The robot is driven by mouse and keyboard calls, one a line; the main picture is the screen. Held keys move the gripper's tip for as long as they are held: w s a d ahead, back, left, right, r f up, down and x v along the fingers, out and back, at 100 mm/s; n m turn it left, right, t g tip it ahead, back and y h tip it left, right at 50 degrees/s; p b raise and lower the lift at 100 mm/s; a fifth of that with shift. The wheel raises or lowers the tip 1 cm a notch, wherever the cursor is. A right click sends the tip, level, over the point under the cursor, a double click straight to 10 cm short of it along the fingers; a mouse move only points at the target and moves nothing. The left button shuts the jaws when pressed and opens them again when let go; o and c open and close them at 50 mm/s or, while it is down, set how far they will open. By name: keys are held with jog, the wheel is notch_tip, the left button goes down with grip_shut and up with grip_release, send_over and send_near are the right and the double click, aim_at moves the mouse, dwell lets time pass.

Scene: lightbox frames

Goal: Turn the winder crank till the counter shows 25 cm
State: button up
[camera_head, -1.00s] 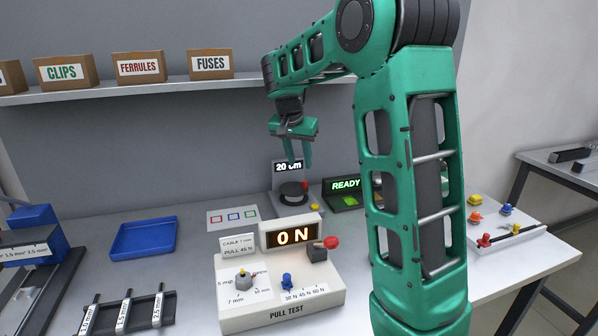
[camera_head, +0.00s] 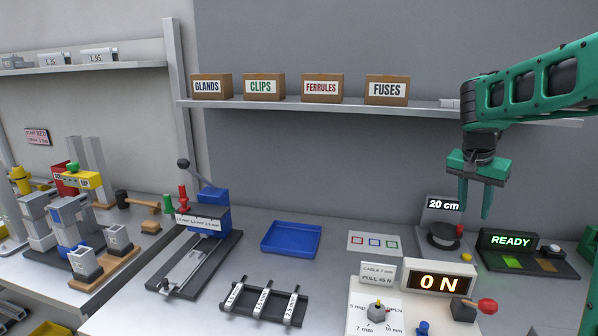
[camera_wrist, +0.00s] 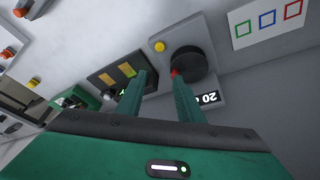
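The winder (camera_head: 441,236) stands at the back of the bench, with a dark round drum and a red crank knob (camera_head: 459,230). Its counter (camera_head: 443,205) reads 20 cm in the head view. My gripper (camera_head: 474,212) hangs above and slightly right of the winder, its two fingers apart and nothing between them. In the wrist view the fingers (camera_wrist: 160,95) are spread, and the red knob (camera_wrist: 176,73) shows close beside the right fingertip. I cannot tell whether they touch. The counter (camera_wrist: 207,98) appears upside down there, partly hidden by that finger.
A READY panel (camera_head: 511,241) stands right of the winder. The pull test box (camera_head: 395,310) is in front, and a card with coloured squares (camera_head: 374,242) lies left of the winder. A blue tray (camera_head: 291,239) and a blue press (camera_head: 208,212) stand farther left.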

jog(key=s+a+f+n+y, duration=0.1)
jog(key=s+a+f, duration=0.1)
jog(key=s, duration=0.9)
jog(key=s+a+f+n+g+y, duration=0.1)
jog(key=s+f, duration=0.3)
jog(key=s, duration=0.8)
jog(key=s+a+f+n+g+y, duration=0.1)
jog(key=s+a+f+n, duration=0.1)
jog(key=s, duration=1)
jog(key=shift+s+a+f+y, duration=0.15)
jog(key=shift+a+f+y, duration=0.25)
jog(key=shift+a, duration=0.55)
